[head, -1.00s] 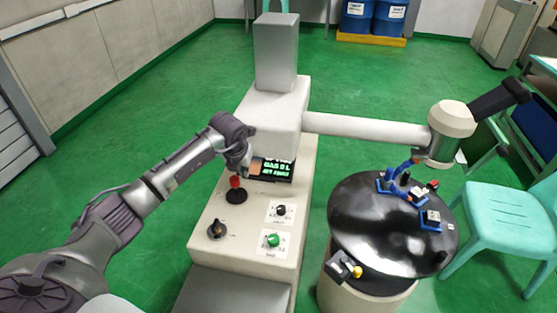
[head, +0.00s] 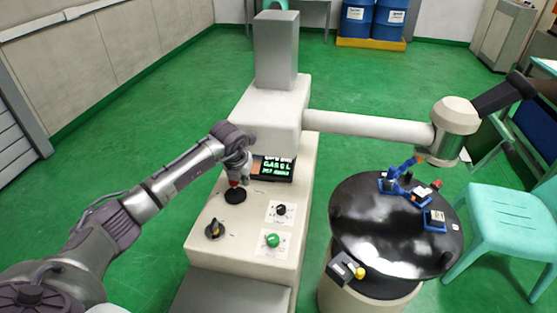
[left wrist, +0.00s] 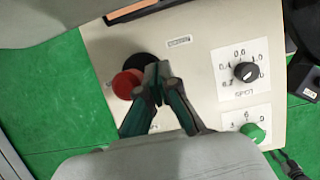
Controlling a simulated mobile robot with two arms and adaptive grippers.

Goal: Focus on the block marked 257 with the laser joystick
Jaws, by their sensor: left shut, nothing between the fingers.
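The joystick has a red top (head: 234,184) and a black round base (head: 235,196) on the pale console. My left gripper (head: 236,179) is right at the red top in the head view and partly covers it. In the left wrist view my gripper (left wrist: 158,72) is shut and empty, its fingertips just right of the red top (left wrist: 127,83); whether they touch it I cannot tell. Several dark blocks in blue holders, one of them a block with a pale top (head: 434,217), stand on the black round table (head: 385,235). Their numbers are unreadable. My right gripper is out of view.
The console carries a green-text screen (head: 274,168), a black dial (head: 281,209), a green knob (head: 272,240) and a black knob (head: 214,229). The laser arm (head: 370,125) spans to its head (head: 453,125) over the table. A chair (head: 510,220) stands at right.

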